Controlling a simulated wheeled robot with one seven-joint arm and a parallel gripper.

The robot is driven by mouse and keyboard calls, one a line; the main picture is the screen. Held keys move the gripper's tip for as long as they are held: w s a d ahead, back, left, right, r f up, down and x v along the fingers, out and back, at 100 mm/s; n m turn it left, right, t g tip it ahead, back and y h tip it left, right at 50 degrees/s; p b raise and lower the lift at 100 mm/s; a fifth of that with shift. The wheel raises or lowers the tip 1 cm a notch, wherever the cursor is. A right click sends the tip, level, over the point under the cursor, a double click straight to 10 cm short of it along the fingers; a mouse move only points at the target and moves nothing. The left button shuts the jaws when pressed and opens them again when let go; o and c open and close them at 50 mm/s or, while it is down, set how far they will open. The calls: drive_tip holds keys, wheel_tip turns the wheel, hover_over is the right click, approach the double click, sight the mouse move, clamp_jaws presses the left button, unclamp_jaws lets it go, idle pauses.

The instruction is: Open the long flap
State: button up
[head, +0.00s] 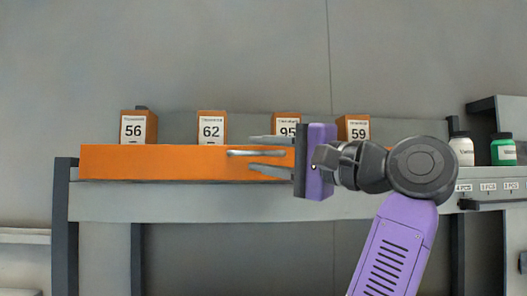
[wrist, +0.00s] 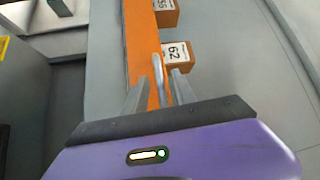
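The long flap (head: 150,162) is an orange panel along the front edge of the grey shelf, upright in front of the boxes. It carries a silver bar handle (head: 240,153) right of its middle. My gripper (head: 250,152) reaches in from the right with its two grey fingers apart, one above and one below the handle. In the wrist view, the flap (wrist: 138,45) runs away from the camera as an orange strip, and the handle (wrist: 157,58) extends between the open fingers (wrist: 158,76). Whether either finger touches the handle is unclear.
Orange boxes labelled 56 (head: 133,128), 62 (head: 211,127), 95 (head: 287,124) and 59 (head: 358,128) stand behind the flap. A white bottle (head: 462,150) and a green bottle (head: 503,150) stand at the right. The space before the flap's left part is clear.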

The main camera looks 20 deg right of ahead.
clamp_jaws()
drive_tip(key=shift+f+b, duration=0.15)
drive_tip(key=shift+b, duration=0.2)
